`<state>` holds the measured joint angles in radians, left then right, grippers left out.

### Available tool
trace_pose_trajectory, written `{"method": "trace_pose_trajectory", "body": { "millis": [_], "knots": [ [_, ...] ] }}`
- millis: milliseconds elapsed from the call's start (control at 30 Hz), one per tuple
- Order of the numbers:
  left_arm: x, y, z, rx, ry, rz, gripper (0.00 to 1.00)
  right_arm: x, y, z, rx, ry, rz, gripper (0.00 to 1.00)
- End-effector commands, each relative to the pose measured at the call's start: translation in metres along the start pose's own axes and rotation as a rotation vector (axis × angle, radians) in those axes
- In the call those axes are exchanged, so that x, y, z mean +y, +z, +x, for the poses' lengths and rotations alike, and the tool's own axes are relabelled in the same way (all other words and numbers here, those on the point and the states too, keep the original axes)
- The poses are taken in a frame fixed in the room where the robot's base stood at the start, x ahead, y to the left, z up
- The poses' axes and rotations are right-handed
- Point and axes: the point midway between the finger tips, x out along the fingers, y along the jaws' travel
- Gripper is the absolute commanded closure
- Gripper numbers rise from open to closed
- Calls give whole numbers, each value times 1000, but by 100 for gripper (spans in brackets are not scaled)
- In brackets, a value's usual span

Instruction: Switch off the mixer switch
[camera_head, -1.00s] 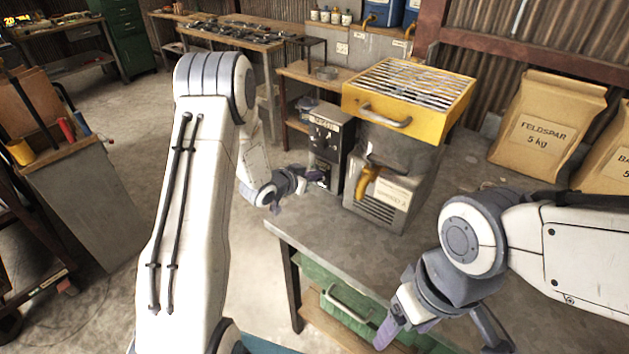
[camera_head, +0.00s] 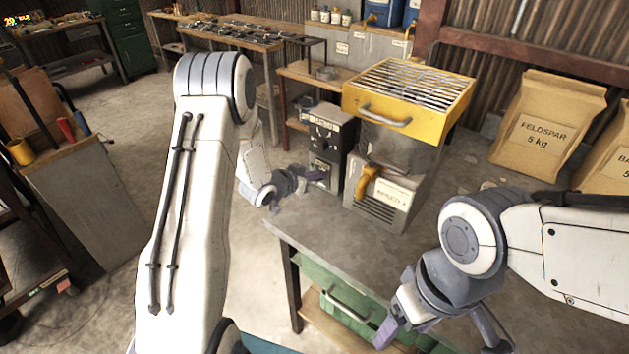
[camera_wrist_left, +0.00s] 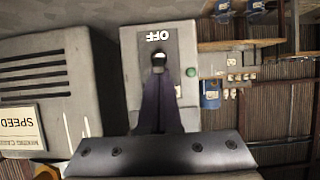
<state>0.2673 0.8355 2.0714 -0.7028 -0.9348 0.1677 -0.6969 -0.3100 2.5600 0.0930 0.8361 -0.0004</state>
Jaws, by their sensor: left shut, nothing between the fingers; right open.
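The switch box (camera_head: 331,135) stands on the bench beside the mixer (camera_head: 385,190), a grey machine with a yellow grated top. In the left wrist view the switch plate (camera_wrist_left: 132,68) carries an OFF label, upside down in the picture. A small switch (camera_wrist_left: 160,58) sits beside that label; its exact position cannot be told. My left gripper (camera_wrist_left: 161,78) is shut and empty, its tips right at the switch; contact is unclear. In the head view my left gripper (camera_head: 318,178) is at the box's front. My right gripper (camera_head: 435,338) is open and empty near the bench's front edge.
A green button (camera_wrist_left: 191,72) is on the switch plate. A yellow handle (camera_head: 367,181) sticks out of the mixer's front. The bench top (camera_head: 310,222) before the box is clear.

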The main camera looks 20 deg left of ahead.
Motion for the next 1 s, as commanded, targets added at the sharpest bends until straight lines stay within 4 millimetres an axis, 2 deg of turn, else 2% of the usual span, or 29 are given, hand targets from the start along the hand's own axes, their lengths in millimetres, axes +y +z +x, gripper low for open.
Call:
{"method": "trace_pose_trajectory", "body": {
  "millis": [833, 1000],
  "knots": [
    [0, 11, 5, -2, 0, -1, 100, 1, 0, 10, 0, 0, 0, 27],
    [0, 10, 1, -1, 0, 0, 100, 0, 0, 7, 0, 0, 0, 27]
  ]
}}
